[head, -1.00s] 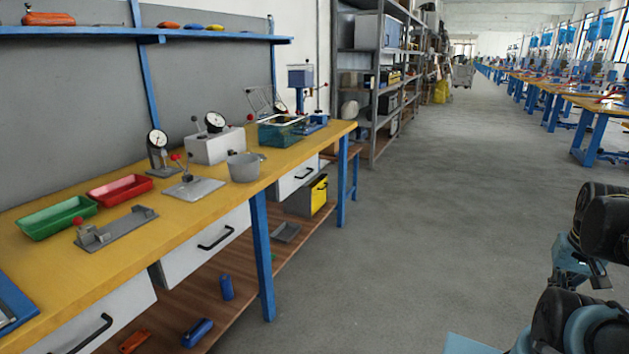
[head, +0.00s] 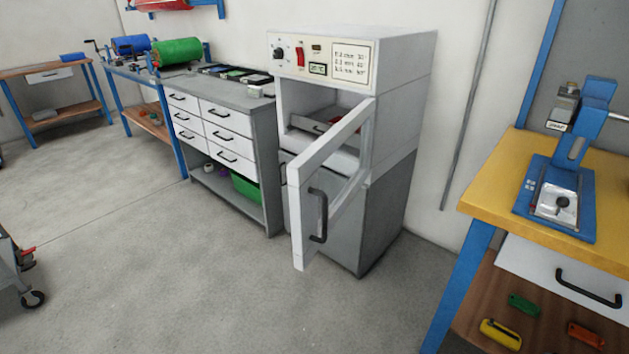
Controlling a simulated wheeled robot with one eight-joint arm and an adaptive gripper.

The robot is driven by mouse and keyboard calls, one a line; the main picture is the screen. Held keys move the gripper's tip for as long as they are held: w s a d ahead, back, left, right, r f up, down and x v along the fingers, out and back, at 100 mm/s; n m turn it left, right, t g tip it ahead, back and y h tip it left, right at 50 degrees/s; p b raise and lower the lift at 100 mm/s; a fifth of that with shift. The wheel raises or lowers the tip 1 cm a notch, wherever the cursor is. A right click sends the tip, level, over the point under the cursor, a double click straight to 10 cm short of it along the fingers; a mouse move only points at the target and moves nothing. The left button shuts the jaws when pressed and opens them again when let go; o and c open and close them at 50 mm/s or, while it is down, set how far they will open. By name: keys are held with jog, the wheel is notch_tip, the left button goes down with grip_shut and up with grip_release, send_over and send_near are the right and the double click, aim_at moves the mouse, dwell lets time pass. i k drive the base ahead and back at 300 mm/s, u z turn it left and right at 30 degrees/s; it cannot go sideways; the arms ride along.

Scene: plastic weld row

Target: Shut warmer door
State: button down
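The warmer (head: 403,127) is a white box with a control panel, standing on a grey cabinet against the wall in the middle of the head view. Its white-framed door (head: 296,213) stands wide open, swung out toward me from the right side of the opening. A dark handle (head: 318,214) is on the door's face. Part of the inside, with a shelf or tray, shows behind the door frame. My gripper is not in the current view.
A grey drawer cabinet (head: 222,134) stands left of the warmer. A yellow-topped bench (head: 491,198) with a blue press (head: 567,180) is on the right. A cart (head: 13,274) shows at the left edge. The floor in front (head: 190,290) is clear.

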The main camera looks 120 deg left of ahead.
aim_at(309, 233)
jog(key=u, duration=4.25)
jog(key=i, duration=1)
jog(key=u, duration=0.3)
jog(key=k, duration=0.95)
